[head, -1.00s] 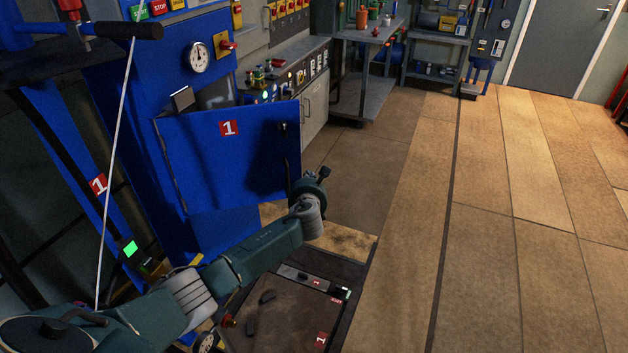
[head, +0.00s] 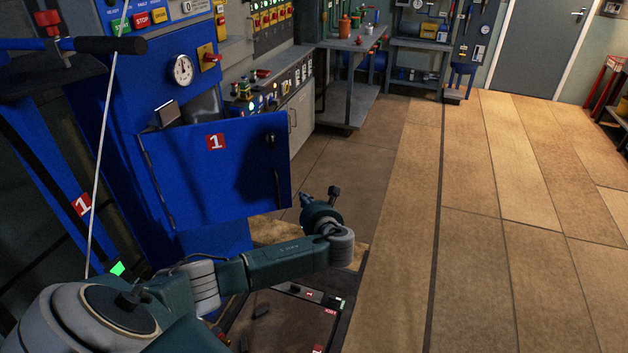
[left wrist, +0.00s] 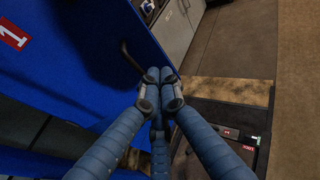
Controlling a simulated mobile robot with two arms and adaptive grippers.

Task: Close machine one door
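The blue machine one door (head: 215,175), marked with a red "1" label (head: 216,142), stands swung open from the blue machine (head: 125,65). A dark handle (head: 277,187) is near its right edge. My left gripper (head: 334,191) is right of the door's free edge, apart from the handle in the head view. In the left wrist view, the door (left wrist: 85,45) fills the upper left, and its curved dark handle (left wrist: 132,60) lies just beyond the gripper's fingertips (left wrist: 159,76). The fingers are together with nothing visible between them. My right gripper is not in view.
A control bench (head: 285,85) stands behind the door, and a grey side table (head: 350,95) is farther back. A dark platform (head: 280,320) with a "1" label lies below my left arm. The wooden floor at the right is clear.

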